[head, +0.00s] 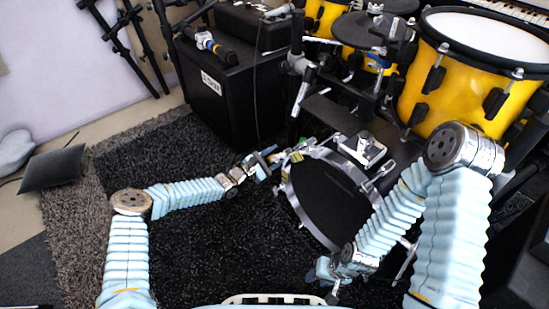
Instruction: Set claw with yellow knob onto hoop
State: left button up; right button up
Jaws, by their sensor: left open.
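The bass drum hoop (300,212) is the silver rim around a black drum head (335,198), right of centre in the head view. A small piece with a yellowish part, perhaps the claw with yellow knob (297,157), sits at the hoop's upper left edge. I cannot tell whether it is seated there. My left gripper (270,162) is open just left of this piece. Its fingertips are small and partly blurred into the background. My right gripper (330,277) hangs low, in front of the drum's lower edge; its jaw state is unclear.
Yellow drums (450,85) and black stands crowd the upper right. A black speaker box (228,95) stands behind my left gripper. A dark rug (215,245) leaves free floor between my arms. A grey cushion (53,168) lies at the far left.

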pick_arm(q)
grip_shut()
jog(key=shift+r, duration=0.1)
jog(key=m+p, duration=0.1)
jog(key=r+m+p, duration=0.1)
jog(key=shift+w+a+p, duration=0.25)
jog(key=shift+w+p, duration=0.05)
jog(key=shift+p, duration=0.05)
jog(key=shift+w+a+r+m+p, duration=0.1)
jog(key=shift+r+m+p, duration=0.7)
jog(key=shift+m+p, duration=1)
jog(key=shift+w+a+r+m+p, duration=0.1)
jog(key=shift+r+m+p, duration=0.7)
jog(key=shift+m+p, duration=0.95)
jog(key=shift+r+m+p, duration=0.8)
jog(key=shift+m+p, duration=0.75)
jog(key=shift+m, duration=0.4)
